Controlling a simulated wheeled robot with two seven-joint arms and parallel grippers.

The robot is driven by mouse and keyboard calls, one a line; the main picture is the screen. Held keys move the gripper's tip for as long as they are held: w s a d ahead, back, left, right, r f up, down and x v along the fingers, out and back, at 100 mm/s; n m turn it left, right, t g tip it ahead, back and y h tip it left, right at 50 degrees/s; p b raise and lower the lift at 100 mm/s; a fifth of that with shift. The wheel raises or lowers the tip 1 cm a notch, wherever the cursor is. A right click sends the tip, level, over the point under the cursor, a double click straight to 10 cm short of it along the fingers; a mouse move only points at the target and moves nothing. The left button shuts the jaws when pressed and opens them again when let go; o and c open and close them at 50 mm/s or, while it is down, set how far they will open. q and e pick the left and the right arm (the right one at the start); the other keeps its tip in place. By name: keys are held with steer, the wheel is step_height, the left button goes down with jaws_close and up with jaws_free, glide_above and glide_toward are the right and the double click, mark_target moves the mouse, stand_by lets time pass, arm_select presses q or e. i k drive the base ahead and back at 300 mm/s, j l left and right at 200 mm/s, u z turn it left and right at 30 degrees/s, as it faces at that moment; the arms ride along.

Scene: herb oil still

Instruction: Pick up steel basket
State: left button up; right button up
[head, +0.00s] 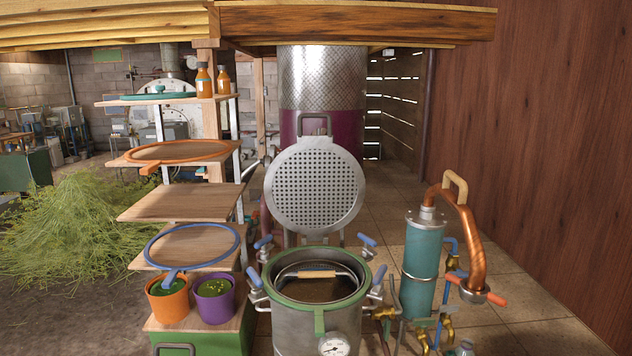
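A steel basket (281,287) sits down inside the steel still pot (290,325), which has a green rim. Its rim shows as a ring below the pot's rim, and its bail handle with a light wooden grip (310,273) arches across the opening. The inside looks dark brown; the basket's lower wall is hidden by the pot. Neither of my grippers is in view.
Blue-handled clamps (367,240) ring the pot. A perforated steel disc (314,190) stands upright behind it. A teal condenser (419,265) with a copper pipe (468,240) stands right. Left are shelves with an orange pot (168,305) and a purple pot (214,305).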

mark_target(314, 280)
steer(key=i+l+u, duration=0.2)
steer(key=u, duration=0.25)
steer(key=i+l+u, duration=0.1)
steer(key=l+u, duration=0.35)
steer(key=j, duration=0.1)
